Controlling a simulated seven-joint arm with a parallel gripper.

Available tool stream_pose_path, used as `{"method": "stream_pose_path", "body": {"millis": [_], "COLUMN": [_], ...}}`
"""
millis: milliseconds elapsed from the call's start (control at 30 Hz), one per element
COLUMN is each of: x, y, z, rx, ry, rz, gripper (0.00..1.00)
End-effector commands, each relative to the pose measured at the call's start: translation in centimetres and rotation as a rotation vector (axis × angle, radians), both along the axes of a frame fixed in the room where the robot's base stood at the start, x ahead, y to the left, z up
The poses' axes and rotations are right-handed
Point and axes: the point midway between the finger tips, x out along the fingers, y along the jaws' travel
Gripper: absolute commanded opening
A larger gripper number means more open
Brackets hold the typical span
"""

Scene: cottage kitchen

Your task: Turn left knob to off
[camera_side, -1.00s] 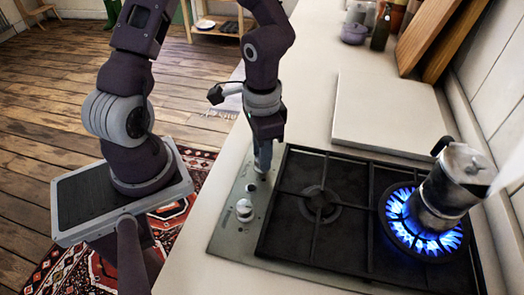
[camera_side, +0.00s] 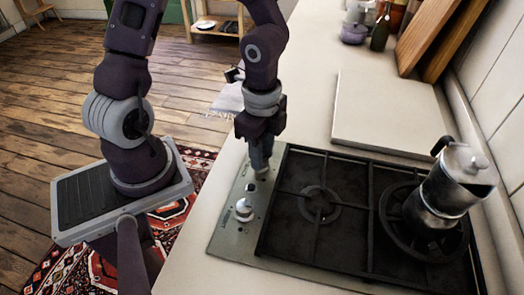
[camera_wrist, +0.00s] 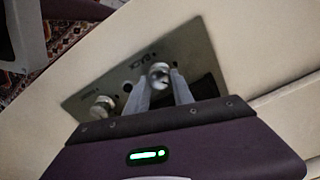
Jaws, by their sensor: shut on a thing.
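The hob's control panel (camera_side: 228,228) has two round metal knobs. My gripper (camera_side: 262,168) points down at the far knob in the side view and is shut on it. In the wrist view, the fingers of my gripper (camera_wrist: 160,86) stand on either side of this knob (camera_wrist: 158,72), beside the marking "BACK". In the side view the held knob is mostly hidden by the fingers. The other knob (camera_side: 244,209), also in the wrist view (camera_wrist: 103,106), is free and untouched. No flame shows on the burner (camera_side: 395,232) under the moka pot (camera_side: 447,187).
Black grates (camera_side: 313,235) cover the hob right of the knobs. The second burner (camera_side: 320,204) is empty and unlit. A pale board (camera_side: 388,112) lies behind the hob. Wooden boards (camera_side: 440,38), a bottle (camera_side: 381,28) and jars stand at the back. The front counter is clear.

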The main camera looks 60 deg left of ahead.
Motion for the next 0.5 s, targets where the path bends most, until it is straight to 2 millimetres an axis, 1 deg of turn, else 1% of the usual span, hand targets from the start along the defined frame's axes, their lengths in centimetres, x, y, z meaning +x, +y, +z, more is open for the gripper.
{"method": "stream_pose_path", "body": {"millis": [300, 500], "x": [0.0, -0.02], "y": [0.1, 0.14], "z": [0.0, -0.01], "rx": [0.003, 0.004], "ry": [0.0, 0.002], "rz": [-0.287, -0.443], "gripper": [0.0, 0.0]}}
